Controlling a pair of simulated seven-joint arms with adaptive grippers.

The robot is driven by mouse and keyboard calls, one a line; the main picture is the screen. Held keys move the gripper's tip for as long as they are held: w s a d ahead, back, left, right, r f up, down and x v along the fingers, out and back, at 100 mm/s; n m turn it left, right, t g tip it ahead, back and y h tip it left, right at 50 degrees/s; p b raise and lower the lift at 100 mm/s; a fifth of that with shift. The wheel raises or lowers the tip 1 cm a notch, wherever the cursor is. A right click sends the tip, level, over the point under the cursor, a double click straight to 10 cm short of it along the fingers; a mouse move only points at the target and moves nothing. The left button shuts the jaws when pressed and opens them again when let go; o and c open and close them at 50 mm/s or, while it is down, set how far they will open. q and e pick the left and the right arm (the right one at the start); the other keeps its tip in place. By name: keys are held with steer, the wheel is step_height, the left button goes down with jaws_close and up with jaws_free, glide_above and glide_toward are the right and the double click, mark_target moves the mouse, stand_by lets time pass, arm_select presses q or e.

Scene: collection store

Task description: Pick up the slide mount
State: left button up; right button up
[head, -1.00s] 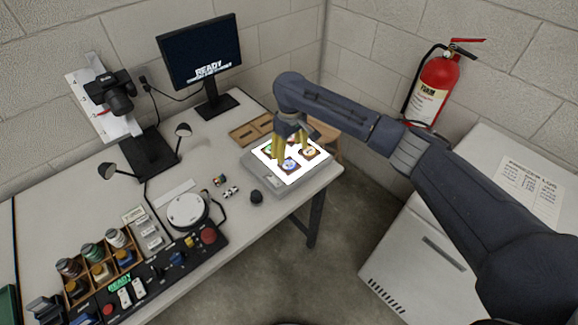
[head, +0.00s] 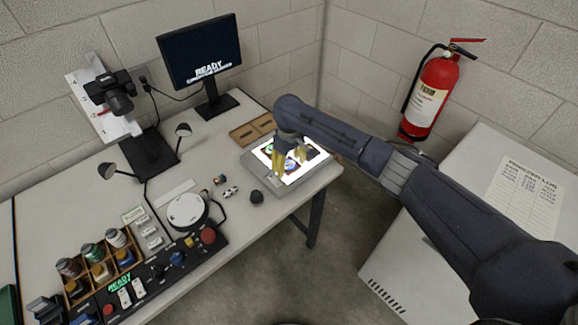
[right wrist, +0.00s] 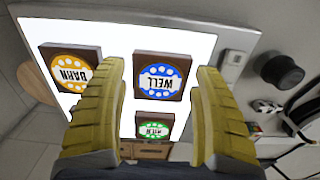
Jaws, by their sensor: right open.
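The slide mounts are dark square frames lying on a glowing light panel (head: 257,168). In the right wrist view, a blue-ringed mount marked WELL (right wrist: 161,76) is between my finger tips in the picture. An orange-ringed mount (right wrist: 70,68), apparently marked BARN, is at the left. A green-ringed mount (right wrist: 154,129) lies below, partly cut by the gripper. My right gripper (head: 289,164) is over the panel, pointing down. Its yellow fingers (right wrist: 158,72) are open and hold nothing. Whether they touch the panel cannot be told. My left gripper is not in view.
A black knob (head: 256,197) stands by the panel's front corner. A brown tray (head: 252,130) lies behind it. A monitor (head: 200,50), a camera stand (head: 147,155) and a control box (head: 150,275) occupy the left of the table. A fire extinguisher (head: 430,95) hangs right.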

steer(key=shift+c, duration=0.5)
steer(key=c, duration=0.8)
steer(key=shift+r, duration=0.15)
